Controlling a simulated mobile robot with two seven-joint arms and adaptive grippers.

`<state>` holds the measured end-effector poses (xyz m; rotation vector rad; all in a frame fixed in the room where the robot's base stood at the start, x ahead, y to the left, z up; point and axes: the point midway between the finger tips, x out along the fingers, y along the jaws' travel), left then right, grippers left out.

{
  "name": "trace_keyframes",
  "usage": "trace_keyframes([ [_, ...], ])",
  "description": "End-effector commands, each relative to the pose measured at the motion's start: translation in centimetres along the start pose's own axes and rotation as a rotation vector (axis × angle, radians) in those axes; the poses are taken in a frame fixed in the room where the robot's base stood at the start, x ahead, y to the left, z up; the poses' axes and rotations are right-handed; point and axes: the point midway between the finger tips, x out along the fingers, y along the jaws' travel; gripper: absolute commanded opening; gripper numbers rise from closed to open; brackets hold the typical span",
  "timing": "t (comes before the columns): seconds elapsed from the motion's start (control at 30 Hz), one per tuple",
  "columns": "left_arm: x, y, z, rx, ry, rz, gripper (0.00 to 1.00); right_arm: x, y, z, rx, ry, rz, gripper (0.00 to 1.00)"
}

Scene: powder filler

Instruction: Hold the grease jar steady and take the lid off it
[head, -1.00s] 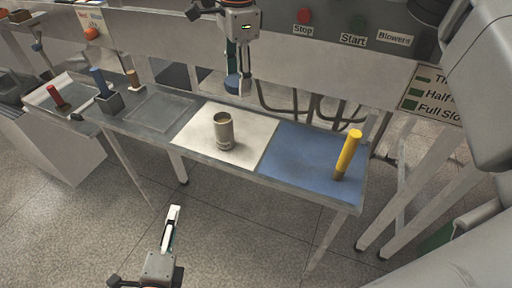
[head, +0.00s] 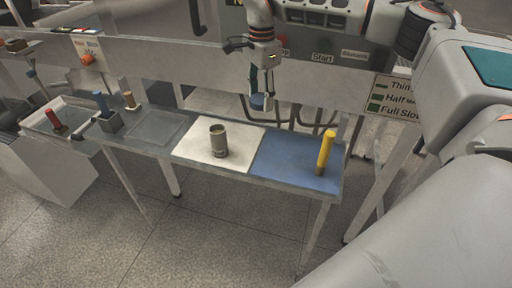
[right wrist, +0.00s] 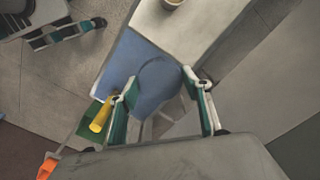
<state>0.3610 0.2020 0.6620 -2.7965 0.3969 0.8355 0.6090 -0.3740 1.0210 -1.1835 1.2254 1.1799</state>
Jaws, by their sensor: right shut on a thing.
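The grease jar (head: 218,143), a grey-brown cylinder, stands upright and open-topped on the white mat (head: 190,150). Its rim (right wrist: 173,3) shows at the top of the right wrist view. My left gripper is out of the head view. It seems to show at the left of the right wrist view (right wrist: 68,34), away from the jar, its opening unclear.
A yellow-handled tool (head: 326,150) stands on the blue mat (head: 285,168). A grey holder (head: 110,122) with a blue-handled tool and a tray (head: 70,128) with a red-handled tool are at the left. A level sign (head: 392,96) stands at the right. A clear tray area (head: 158,128) lies left of the white mat.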

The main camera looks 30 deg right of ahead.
Motion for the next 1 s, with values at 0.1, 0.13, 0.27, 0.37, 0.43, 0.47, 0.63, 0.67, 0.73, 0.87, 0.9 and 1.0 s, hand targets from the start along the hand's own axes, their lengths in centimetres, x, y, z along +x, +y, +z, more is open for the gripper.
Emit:
trace_keyframes([
  [0.1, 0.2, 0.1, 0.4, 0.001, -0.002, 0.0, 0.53, 3.2, 0.2, 0.0, 0.0, 0.0, 0.008, 0.22],
  [0.13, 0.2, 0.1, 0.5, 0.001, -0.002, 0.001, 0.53, 3.9, 0.2, 0.0, -0.001, 0.0, 0.007, 0.22],
  [0.27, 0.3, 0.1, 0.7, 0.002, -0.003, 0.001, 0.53, 7.1, 0.2, 0.1, 0.0, 0.0, 0.007, 0.22],
  [0.37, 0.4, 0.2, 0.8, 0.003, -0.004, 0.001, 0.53, 9.5, 0.2, 0.1, -0.001, 0.0, 0.006, 0.22],
  [0.43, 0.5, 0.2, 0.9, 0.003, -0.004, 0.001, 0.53, 11.1, 0.2, 0.1, 0.0, 0.0, 0.006, 0.22],
  [0.47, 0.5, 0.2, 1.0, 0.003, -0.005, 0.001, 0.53, 11.6, 0.1, 0.1, 0.0, 0.0, 0.005, 0.22],
  [0.63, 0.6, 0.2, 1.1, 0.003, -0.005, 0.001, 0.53, 13.9, 0.1, 0.1, -0.001, -0.001, 0.004, 0.22],
  [0.67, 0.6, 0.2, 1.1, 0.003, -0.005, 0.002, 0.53, 14.1, 0.1, 0.1, -0.001, -0.001, 0.003, 0.22],
  [0.73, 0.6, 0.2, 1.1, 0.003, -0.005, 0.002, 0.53, 14.4, 0.0, 0.1, -0.001, -0.001, 0.001, 0.22],
  [0.87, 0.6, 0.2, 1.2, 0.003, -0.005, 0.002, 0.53, 15.3, 0.1, 0.1, 0.0, 0.0, 0.003, 0.22],
  [0.9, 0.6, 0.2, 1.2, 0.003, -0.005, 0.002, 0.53, 15.9, 0.1, 0.1, 0.0, 0.0, 0.004, 0.22],
  [1.0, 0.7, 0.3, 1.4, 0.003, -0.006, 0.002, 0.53, 17.4, 0.1, 0.1, 0.0, 0.0, 0.004, 0.22],
])
